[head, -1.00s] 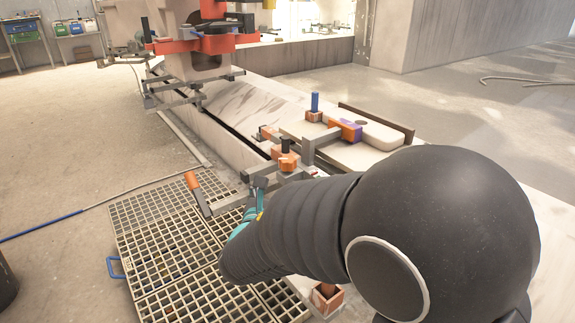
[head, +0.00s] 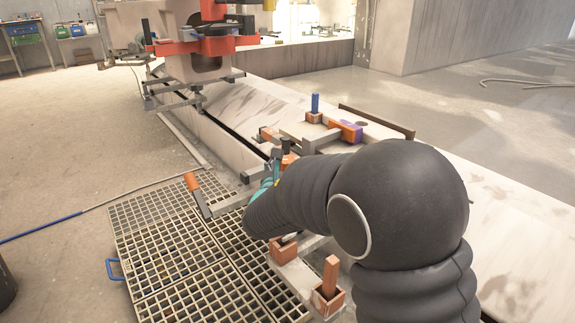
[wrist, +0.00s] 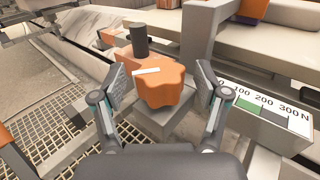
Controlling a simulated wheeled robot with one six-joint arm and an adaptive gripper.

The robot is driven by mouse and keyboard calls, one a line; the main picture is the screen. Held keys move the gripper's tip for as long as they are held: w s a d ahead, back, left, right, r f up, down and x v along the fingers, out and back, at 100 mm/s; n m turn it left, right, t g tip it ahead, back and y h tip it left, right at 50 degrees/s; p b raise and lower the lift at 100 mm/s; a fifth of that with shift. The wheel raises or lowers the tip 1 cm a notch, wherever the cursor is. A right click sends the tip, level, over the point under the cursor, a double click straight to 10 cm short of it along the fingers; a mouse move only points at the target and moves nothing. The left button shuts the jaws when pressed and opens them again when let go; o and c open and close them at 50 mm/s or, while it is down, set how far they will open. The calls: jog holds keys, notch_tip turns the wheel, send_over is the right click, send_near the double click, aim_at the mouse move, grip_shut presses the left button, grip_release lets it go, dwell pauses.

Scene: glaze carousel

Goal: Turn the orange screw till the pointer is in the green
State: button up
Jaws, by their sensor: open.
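The orange screw (wrist: 166,84) is a lobed knob with a white line on its top, on a grey block in the middle of the wrist view. In the head view only a sliver of it (head: 289,159) shows past my arm. My gripper (wrist: 160,80) is open, with one finger on each side of the screw; I cannot tell whether either touches. A white scale (wrist: 262,112) marked 0 to 300 N lies right of the right finger, with a green band and a dark band. I cannot make out the pointer. In the head view my gripper (head: 271,168) is partly hidden.
A black peg (wrist: 139,39) stands just behind the screw. A grey upright (wrist: 202,35) and an orange block (wrist: 252,9) are close behind. An orange-ended lever (head: 193,183) sticks out left over the floor grating (head: 155,210). Orange posts (head: 330,277) stand near my arm.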

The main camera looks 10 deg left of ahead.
jog(key=c, duration=1.2)
jog(key=shift+r+m+h, duration=0.1)
jog(key=shift+m+h, duration=0.2)
jog(key=shift+h, duration=0.1)
jog(key=m+h+p, duration=0.1)
jog(key=h, duration=0.1)
jog(key=m+g+h+p, duration=0.1)
jog(key=m+h+p, duration=0.1)
jog(key=h, duration=0.1)
jog(key=shift+a+m+h, duration=0.15)
jog(key=shift+m+h, duration=0.15)
jog(key=m+g+h+p, duration=0.4)
jog(key=h, duration=0.2)
jog(key=shift+m, duration=0.3)
jog(key=shift+p, duration=0.3)
jog(key=o, duration=1.2)
